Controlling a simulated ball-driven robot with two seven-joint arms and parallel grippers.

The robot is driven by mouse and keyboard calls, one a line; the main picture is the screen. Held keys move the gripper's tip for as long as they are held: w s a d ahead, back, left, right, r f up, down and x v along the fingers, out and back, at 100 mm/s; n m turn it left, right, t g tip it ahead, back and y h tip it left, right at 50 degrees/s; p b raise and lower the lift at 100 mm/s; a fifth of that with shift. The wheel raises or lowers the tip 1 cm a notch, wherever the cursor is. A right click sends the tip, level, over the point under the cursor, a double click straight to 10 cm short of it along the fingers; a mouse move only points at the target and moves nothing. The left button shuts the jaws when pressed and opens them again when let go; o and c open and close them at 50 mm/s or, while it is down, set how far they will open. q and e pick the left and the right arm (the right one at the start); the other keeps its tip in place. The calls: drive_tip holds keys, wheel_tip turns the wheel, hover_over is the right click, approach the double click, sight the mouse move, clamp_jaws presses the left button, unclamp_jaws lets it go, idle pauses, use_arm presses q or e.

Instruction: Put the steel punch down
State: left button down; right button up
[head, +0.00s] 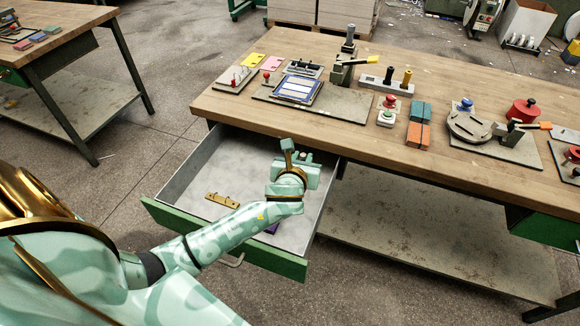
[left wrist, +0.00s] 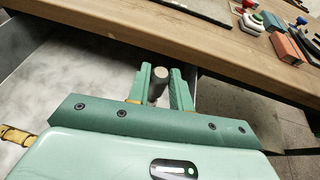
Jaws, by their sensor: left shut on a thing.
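My left gripper (head: 300,160) is over the right part of the open drawer (head: 175,185), close to the bench's front edge. In the left wrist view, its two green fingers (left wrist: 163,86) are shut on the steel punch (left wrist: 158,82), a dark grey cylinder with a paler round end. The punch stands up between the fingers, and its lower part is hidden by the gripper body. In the head view I cannot clearly make out the punch at the gripper. My right gripper is not in view.
A brass piece (head: 222,200) lies in the drawer, and a purple thing (head: 272,228) is partly hidden under my arm. On the wooden bench (head: 240,108) stand a tool block (head: 372,83), a red-and-green button box (head: 387,112) and orange and teal blocks (head: 418,135). The drawer's left part is mostly clear.

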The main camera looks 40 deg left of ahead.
use_arm(q)
drive_tip(key=a+f+b, duration=0.1)
drive_tip(key=f, duration=0.2)
drive_tip(key=w+a+f+b, duration=0.1)
drive_tip(key=f+b, duration=0.1)
drive_tip(key=a+f+b, duration=0.1)
drive_tip(key=f+b, duration=0.1)
drive_tip(key=f, duration=0.1)
drive_tip(key=shift+w+a+f, duration=0.15)
drive_tip(key=shift+a+f, duration=0.15)
drive_tip(key=shift+r, duration=0.3)
drive_tip(key=c, duration=1.3)
unclamp_jaws()
drive_tip(key=shift+f, duration=0.15)
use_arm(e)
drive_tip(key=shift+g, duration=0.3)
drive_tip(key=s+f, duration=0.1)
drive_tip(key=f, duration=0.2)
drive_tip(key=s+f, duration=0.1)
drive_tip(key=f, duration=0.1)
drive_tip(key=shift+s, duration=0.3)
use_arm(q)
drive_tip(key=shift+o, duration=0.2)
